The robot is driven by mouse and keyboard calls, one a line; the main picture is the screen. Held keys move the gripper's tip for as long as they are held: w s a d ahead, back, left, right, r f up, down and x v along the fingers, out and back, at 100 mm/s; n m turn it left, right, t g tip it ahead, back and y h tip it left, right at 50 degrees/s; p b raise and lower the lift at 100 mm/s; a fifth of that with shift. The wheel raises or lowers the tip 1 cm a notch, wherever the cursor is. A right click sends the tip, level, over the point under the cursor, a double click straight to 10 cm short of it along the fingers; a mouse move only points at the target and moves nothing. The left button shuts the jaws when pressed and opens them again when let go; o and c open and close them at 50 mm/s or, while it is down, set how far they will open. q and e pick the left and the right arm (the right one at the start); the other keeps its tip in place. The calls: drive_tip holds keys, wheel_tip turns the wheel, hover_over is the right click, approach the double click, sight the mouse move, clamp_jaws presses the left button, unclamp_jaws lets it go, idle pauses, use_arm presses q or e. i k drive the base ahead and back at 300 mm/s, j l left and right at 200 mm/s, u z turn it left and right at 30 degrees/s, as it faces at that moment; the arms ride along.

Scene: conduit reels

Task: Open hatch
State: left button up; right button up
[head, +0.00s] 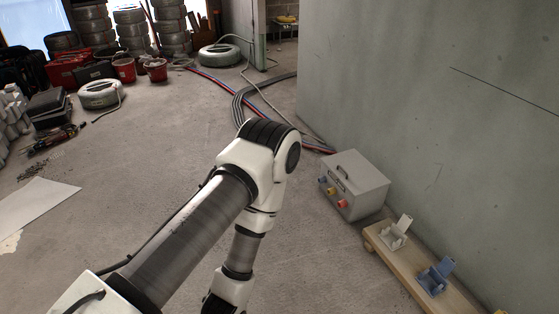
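No hatch can be made out for certain. A grey metal box (354,185) stands on the floor against the wall at right, with a dark handle on its top and blue, yellow and red fittings on its front. To its right, a small white part (396,233) and a small blue part (437,277) sit on a wooden board; each has a raised flap-like piece. One arm of mine comes in from the lower left, bends at mid-picture and runs down out of the bottom edge, left of the box. Neither gripper shows.
The wooden board (408,272) lies along the grey wall (430,100). Cables (250,95) run over the floor towards the box. The floor at mid-left is mostly clear.

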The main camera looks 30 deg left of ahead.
sight(359, 176)
drive_tip(key=u, duration=0.45)
drive_tip(key=i+l+u, duration=0.3)
drive_tip(key=i, duration=0.35)
drive_tip(key=i+l+u, duration=0.25)
drive_tip(key=i+l, duration=0.15)
drive_tip(key=i, duration=0.25)
drive_tip(key=i+l+u, duration=0.3)
drive_tip(key=i+l, duration=0.2)
drive_tip(key=i+l+u, duration=0.15)
drive_tip(key=i, duration=0.4)
drive_tip(key=i+l+u, duration=0.15)
drive_tip(key=i+l, duration=0.3)
drive_tip(key=i, duration=0.1)
